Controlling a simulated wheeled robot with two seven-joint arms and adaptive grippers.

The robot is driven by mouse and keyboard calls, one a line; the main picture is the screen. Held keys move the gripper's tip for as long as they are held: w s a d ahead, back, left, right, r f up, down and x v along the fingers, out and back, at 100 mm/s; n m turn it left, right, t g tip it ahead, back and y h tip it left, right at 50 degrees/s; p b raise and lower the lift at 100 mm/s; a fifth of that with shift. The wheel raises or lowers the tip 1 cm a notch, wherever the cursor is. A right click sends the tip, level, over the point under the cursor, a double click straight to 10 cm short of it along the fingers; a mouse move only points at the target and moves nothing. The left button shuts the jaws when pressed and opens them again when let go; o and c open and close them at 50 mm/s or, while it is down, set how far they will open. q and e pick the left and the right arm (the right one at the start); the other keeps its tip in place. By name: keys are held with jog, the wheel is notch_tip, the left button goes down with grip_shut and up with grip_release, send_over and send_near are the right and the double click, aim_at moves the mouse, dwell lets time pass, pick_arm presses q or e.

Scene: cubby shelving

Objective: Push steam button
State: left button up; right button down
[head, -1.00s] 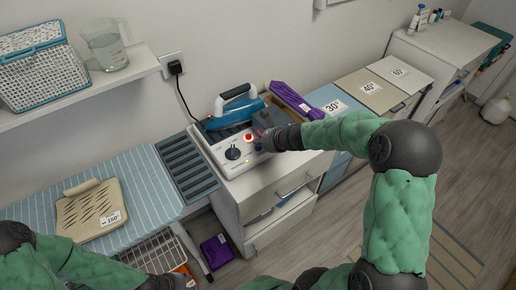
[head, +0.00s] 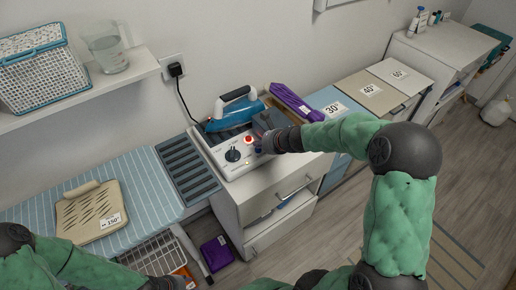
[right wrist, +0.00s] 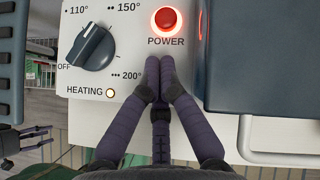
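The white ironing control panel (head: 234,169) stands on a cabinet. It carries a glowing red button (right wrist: 166,19) labelled POWER, a dark dial (right wrist: 92,47) with temperature marks, and a lit HEATING lamp (right wrist: 110,93). No button labelled steam is readable. My right gripper (right wrist: 160,70) has its fingertips together and empty, just below the POWER label in the right wrist view. Whether they touch the panel cannot be told. In the head view the right gripper (head: 262,146) is at the panel's right side. My left gripper (right wrist: 38,139) is off to the left with its fingers apart.
A blue iron (head: 235,109) rests behind the panel, and a dark grey-blue block (right wrist: 262,55) stands close right of my right fingers. A purple folded item (head: 292,104) lies farther right. A striped ironing board (head: 150,184) is at left.

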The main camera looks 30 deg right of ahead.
aim_at(260, 150)
jog(key=shift+f, duration=0.15)
jog(key=shift+f+b, duration=0.3)
jog(key=shift+b, duration=0.2)
jog(key=shift+r+p, duration=0.35)
dwell(0.4)
notch_tip(260, 150, up, 6)
jog(key=p, duration=0.5)
jog(key=shift+r+p, duration=0.1)
jog(key=shift+p, duration=0.25)
